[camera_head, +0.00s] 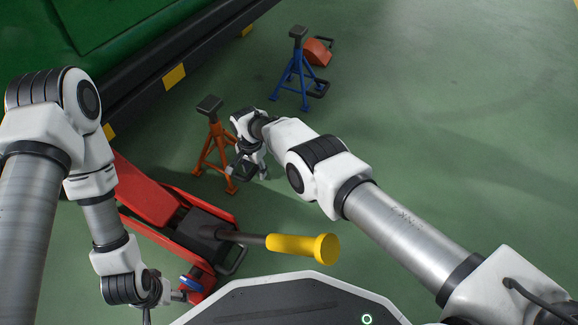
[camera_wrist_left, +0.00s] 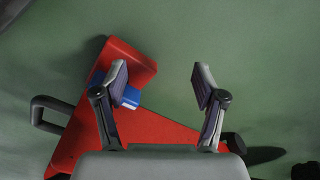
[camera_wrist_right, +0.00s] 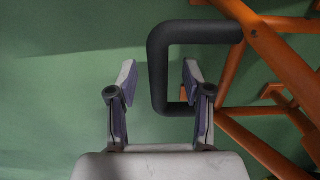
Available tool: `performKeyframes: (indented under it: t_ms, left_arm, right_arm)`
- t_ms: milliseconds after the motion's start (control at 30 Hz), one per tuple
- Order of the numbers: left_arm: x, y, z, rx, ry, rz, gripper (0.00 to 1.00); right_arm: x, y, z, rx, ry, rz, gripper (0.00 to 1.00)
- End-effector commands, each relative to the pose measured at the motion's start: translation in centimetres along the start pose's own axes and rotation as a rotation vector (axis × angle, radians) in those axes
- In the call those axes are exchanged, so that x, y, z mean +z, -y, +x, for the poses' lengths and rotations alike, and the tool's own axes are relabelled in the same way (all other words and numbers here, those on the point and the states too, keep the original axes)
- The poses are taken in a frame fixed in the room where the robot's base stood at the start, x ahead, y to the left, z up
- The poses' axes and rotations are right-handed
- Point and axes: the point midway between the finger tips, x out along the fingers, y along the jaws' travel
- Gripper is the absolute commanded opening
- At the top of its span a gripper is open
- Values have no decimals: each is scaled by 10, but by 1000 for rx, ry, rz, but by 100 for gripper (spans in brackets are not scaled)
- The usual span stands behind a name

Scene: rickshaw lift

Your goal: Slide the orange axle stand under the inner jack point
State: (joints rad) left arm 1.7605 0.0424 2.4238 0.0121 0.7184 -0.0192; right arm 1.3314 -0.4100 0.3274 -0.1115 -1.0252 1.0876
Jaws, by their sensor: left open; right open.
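The orange axle stand (camera_head: 221,136) stands upright on the green floor, beside the green vehicle's dark lower edge. Its dark top pad is clear of the vehicle in the picture. Yellow patches (camera_head: 174,76) mark that edge; I cannot tell which is the inner jack point. My right gripper (camera_head: 253,172) is open at the stand's right side. In the right wrist view, the stand's black loop handle (camera_wrist_right: 158,65) shows between the open fingers (camera_wrist_right: 158,90), with no grip on it. My left gripper (camera_wrist_left: 162,85) is open over the red jack, one finger overlapping a blue part (camera_wrist_left: 131,97).
The red floor jack (camera_head: 150,190) with a yellow-ended handle (camera_head: 300,246) lies at the lower left, near the orange stand. A blue axle stand (camera_head: 297,75) and a red wedge-shaped object (camera_head: 317,52) stand farther back. The floor at the right is free.

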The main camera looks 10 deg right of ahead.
Motion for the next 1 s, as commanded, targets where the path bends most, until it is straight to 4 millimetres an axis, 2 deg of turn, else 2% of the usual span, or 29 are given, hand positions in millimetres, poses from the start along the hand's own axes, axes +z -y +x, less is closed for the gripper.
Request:
performKeyframes:
  t_ms: [67,100,1000]
  left_arm:
    - [-6,0,1,-2,-17,8,71]
    - [-6,0,-6,-2,-17,8,71]
    - [12,0,-75,5,42,-18,71]
  right_arm:
    - [0,0,0,0,0,0,50]
    - [0,0,-7,0,0,0,50]
    - [0,0,-71,0,0,0,50]
